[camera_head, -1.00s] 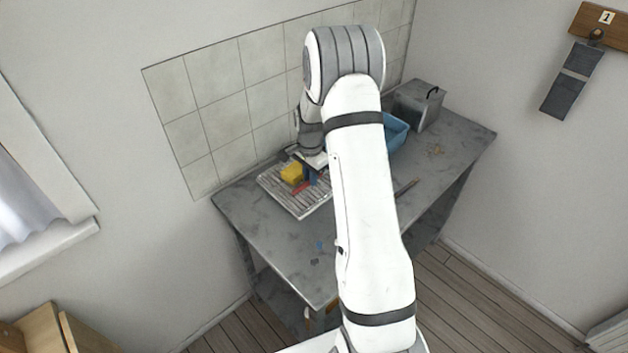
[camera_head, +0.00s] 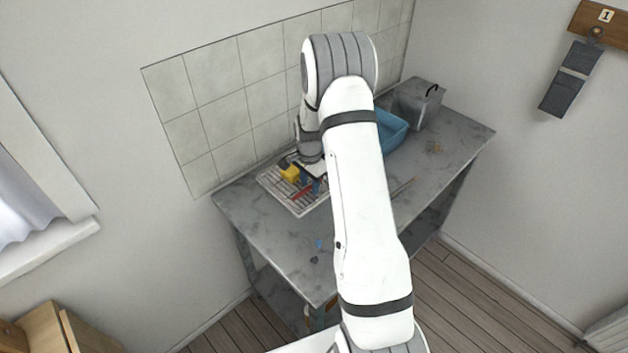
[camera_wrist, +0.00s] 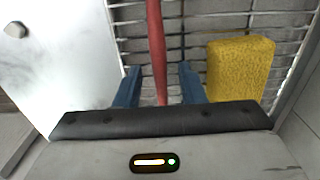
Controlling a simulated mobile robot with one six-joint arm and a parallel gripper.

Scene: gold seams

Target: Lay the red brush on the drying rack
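The drying rack (camera_head: 276,195) is a pale wire rack on the grey table, against the tiled wall. The red brush (camera_head: 302,193) lies on it; in the wrist view its red handle (camera_wrist: 155,45) runs across the rack wires (camera_wrist: 198,35). My gripper (camera_head: 315,186) is low over the rack. In the wrist view my gripper (camera_wrist: 160,78) is open, with one blue finger on each side of the red handle and gaps between. The near end of the handle is hidden behind my gripper. The head view partly hides the brush.
A yellow sponge (camera_head: 289,173) lies on the rack, right of my fingers in the wrist view (camera_wrist: 240,70). A blue basin (camera_head: 392,130) and a grey metal box (camera_head: 418,104) stand further back. Small blue bits (camera_head: 318,244) lie on the table's front part.

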